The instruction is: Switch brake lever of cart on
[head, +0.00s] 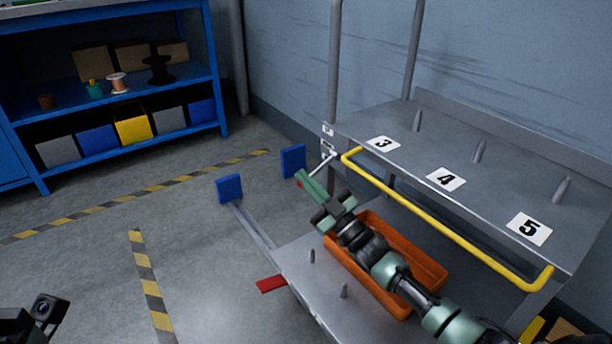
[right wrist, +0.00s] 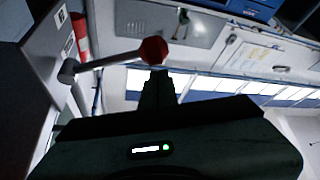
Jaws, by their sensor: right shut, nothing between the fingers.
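The grey cart (head: 290,262) stands at the right with a yellow handle bar (head: 450,222) along its upper shelf. The brake lever (head: 322,164) is a thin pale rod coming off the cart's corner post; in the right wrist view the lever (right wrist: 108,60) ends in a red knob (right wrist: 153,50). My right gripper (head: 302,179) is shut and empty, its tips close to the knob. In the right wrist view the fingertips (right wrist: 158,76) are just below the knob; I cannot tell if they touch. A dark part of my left arm shows at the lower left, its fingers unclear.
An orange bin (head: 436,270) sits on the cart's lower shelf under my right arm. Upright pegs stand on both shelves. Blue end plates (head: 230,188) and a red pedal (head: 271,284) stick out. A blue shelf rack (head: 216,70) stands back left; floor between is free.

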